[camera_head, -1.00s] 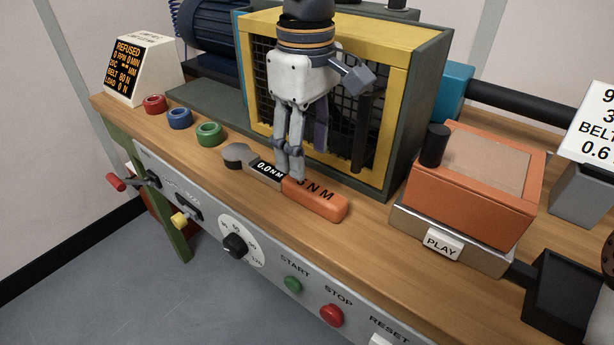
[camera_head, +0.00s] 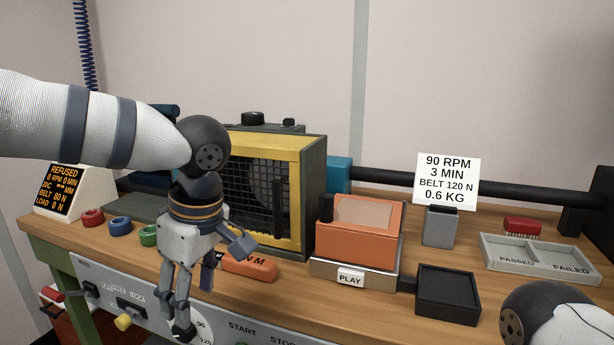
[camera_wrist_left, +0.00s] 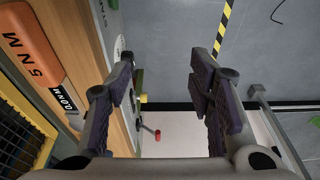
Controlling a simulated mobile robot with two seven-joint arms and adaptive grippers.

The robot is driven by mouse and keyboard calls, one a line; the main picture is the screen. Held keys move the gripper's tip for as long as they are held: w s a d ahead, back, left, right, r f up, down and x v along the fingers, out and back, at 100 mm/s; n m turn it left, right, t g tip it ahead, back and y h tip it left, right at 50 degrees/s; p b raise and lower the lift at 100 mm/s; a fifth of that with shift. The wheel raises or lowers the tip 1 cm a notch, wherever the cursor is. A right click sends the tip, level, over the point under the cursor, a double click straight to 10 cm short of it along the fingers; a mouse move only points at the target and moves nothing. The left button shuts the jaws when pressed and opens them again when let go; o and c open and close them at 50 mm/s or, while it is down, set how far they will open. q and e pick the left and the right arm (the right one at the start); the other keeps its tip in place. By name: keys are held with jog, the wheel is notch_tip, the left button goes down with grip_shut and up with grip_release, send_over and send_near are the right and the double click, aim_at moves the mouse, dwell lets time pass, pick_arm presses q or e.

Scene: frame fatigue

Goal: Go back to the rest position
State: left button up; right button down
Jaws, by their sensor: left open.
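My left gripper (camera_head: 183,328) hangs pointing down in front of the bench's front edge in the head view. In the left wrist view its two fingers (camera_wrist_left: 165,85) are spread wide, with nothing between them but floor and the panel side. The orange-handled torque wrench (camera_head: 248,266) lies on the bench behind the gripper, partly hidden by it. Its handle (camera_wrist_left: 32,45) also shows in the left wrist view, beside and apart from the fingers. Part of my right arm shows at the lower right of the head view; its gripper is out of view.
The yellow-framed mesh guard (camera_head: 308,190) stands close behind my left gripper. An orange box (camera_head: 358,245), a black tray (camera_head: 447,300) and a passed/failed tray (camera_head: 540,262) are farther right. The control panel with a red lever (camera_head: 52,295) runs along the front. Open floor (camera_wrist_left: 270,60) lies beyond.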

pick_arm(q)
jog(key=a+f+m+t+y, duration=0.2)
jog(key=a+f+m, duration=0.15)
jog(key=f, duration=0.65)
jog(key=a+f+m+t+y, duration=0.15)
jog(key=a+f, duration=0.25)
jog(key=f, duration=0.6)
jog(key=s+d+f+m+h, duration=0.1)
jog(key=s+f+m+h, duration=0.3)
jog(key=s+f, duration=0.75)
jog(key=s+m+g+h, duration=0.1)
jog(key=s+m+g, duration=0.3)
jog(key=s, duration=2)
jog(key=g+p, duration=0.1)
jog(key=g, duration=0.2)
jog(key=shift+s+d+m+h, duration=0.35)
jog(key=shift+s+d+m, duration=0.05)
pick_arm(e)
jog(key=w, duration=0.1)
jog(key=w+r, duration=0.1)
jog(key=w, duration=0.1)
pick_arm(q)
jog(key=shift+w, duration=0.1)
